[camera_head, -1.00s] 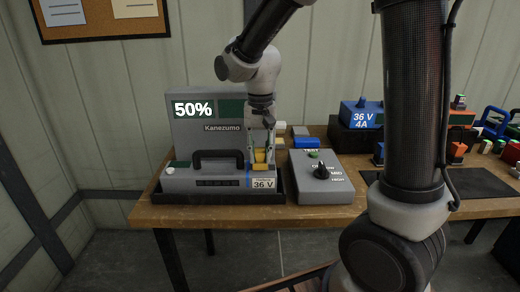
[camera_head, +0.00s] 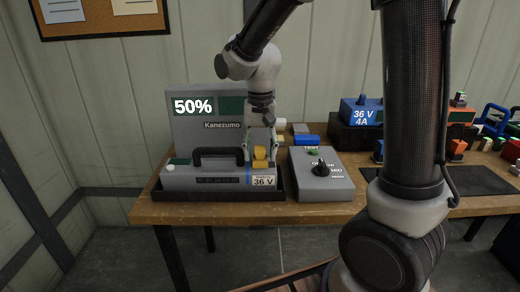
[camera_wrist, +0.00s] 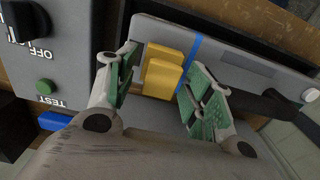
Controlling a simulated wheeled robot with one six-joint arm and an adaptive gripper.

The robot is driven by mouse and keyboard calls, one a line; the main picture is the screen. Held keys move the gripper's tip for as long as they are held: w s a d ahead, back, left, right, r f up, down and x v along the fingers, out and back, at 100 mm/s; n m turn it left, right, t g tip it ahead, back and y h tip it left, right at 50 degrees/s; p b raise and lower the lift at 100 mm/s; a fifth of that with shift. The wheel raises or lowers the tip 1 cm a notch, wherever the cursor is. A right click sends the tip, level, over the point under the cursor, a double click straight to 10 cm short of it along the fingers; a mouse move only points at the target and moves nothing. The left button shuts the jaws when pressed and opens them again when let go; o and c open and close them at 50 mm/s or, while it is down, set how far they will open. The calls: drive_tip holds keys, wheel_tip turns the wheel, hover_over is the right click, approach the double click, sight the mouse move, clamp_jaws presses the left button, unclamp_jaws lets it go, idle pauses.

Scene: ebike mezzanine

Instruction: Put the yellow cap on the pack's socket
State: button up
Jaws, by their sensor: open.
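The grey Kanezumo 36 V pack (camera_head: 210,178) lies on a black tray on the bench, with a black handle and a blue stripe. Two yellow pieces sit together at its right end: an upper one (camera_head: 259,152) and a lower one (camera_head: 260,163). In the wrist view they are two blocks side by side beside the blue stripe, one (camera_wrist: 163,53) and the other (camera_wrist: 161,79). I cannot tell for certain which is cap and which is socket cover. My gripper (camera_head: 261,143) is open, with green-padded fingers (camera_wrist: 161,68) apart on either side of the yellow pieces.
A grey test box (camera_head: 320,184) with a black knob and green button stands right of the pack. A 50% display panel (camera_head: 195,107) stands behind. The bench's front edge is close to the pack.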

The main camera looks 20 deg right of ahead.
drive_tip(key=shift+r, duration=0.15)
wheel_tip(320, 180, up, 18)
idle(1.2)
idle(0.4)
drive_tip(key=s+d+f+n+t, duration=0.1)
drive_tip(key=s+d+f+t, duration=0.1)
drive_tip(key=s+d, duration=0.5)
drive_tip(key=s+d+f+n+t, duration=0.2)
drive_tip(key=s+d+f, duration=0.3)
drive_tip(key=s, duration=0.7)
drive_tip(key=d, duration=0.2)
drive_tip(key=shift+s+d+n, duration=0.25)
drive_tip(key=shift+d+n, duration=0.05)
drive_tip(key=shift+d, duration=0.05)
